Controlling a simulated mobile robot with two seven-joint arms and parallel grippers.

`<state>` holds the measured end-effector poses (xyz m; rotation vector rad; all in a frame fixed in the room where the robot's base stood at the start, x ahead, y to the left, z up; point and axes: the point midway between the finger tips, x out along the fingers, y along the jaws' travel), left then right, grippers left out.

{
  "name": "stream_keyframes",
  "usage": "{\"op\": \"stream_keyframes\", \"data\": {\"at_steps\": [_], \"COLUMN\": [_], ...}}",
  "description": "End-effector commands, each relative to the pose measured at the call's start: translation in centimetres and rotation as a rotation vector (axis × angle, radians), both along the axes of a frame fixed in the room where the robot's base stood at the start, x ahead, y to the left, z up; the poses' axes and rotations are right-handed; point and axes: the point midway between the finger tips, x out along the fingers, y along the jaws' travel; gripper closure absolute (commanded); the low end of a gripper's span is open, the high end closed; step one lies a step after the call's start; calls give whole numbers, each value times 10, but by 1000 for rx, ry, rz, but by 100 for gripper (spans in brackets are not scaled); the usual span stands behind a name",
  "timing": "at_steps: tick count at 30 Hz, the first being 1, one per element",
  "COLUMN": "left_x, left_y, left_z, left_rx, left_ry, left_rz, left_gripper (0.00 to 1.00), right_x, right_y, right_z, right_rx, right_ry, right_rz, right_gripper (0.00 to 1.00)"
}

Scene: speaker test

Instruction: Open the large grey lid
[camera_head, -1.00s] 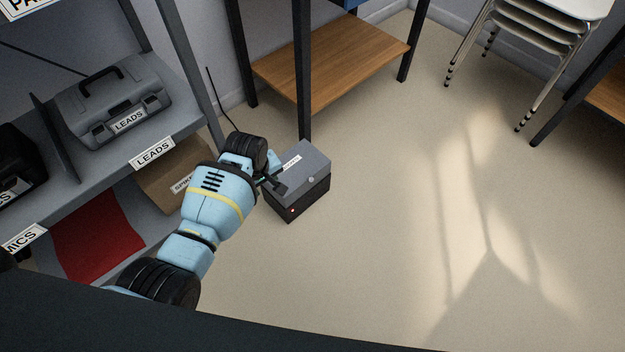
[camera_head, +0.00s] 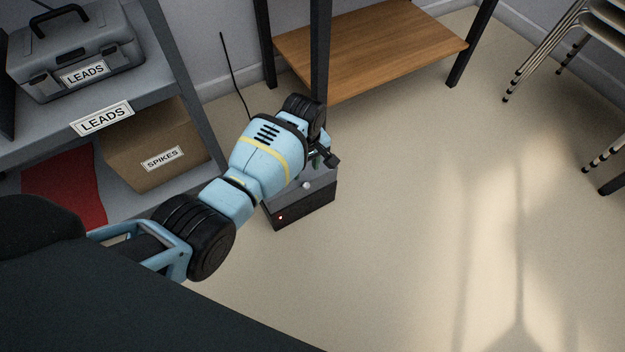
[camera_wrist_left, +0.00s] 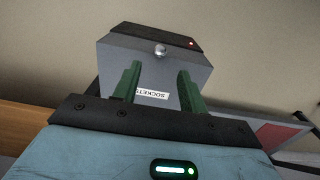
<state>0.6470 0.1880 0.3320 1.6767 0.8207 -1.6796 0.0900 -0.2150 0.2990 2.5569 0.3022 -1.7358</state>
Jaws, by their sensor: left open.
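The box with the large grey lid (camera_head: 322,184) stands on the floor, partly hidden behind my left arm. Its dark front (camera_head: 305,208) carries a small red light. The lid looks shut. A round pale knob (camera_head: 306,185) sits at its front edge. In the left wrist view the lid (camera_wrist_left: 113,62) bears a label reading "SOCKET", its end cut off by a finger, and the knob (camera_wrist_left: 160,50) shows beyond the fingertips. My left gripper (camera_wrist_left: 159,68) is open, its green fingers spread over the lid with nothing between them; contact cannot be told. It shows small in the head view (camera_head: 318,160).
A grey shelf (camera_head: 150,90) on the left holds a LEADS case (camera_head: 75,50) and a SPIKES carton (camera_head: 160,150). A table leg (camera_head: 320,60) and low wooden shelf (camera_head: 370,45) stand behind the box.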

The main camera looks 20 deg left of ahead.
Motion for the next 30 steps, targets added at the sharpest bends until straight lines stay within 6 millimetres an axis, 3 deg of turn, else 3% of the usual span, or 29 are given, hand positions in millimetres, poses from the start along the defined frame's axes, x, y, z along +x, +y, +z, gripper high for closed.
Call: {"op": "stream_keyframes", "data": {"at_steps": [8,22,30], "left_x": [0,0,0], "left_y": [0,1,1], "left_z": [-9,-72,-77], "left_rx": [1,1,1], "left_ry": [1,2,-2], "left_rz": [0,0,0], "left_gripper": [58,58,58], "right_x": [-8,0,3], "right_y": [2,2,1], "right_z": [-4,-40,-42], "right_rx": [3,3,3], "right_ry": [17,21,17], "right_rz": [-3,-3,-4], "right_gripper": [64,64,64]}}
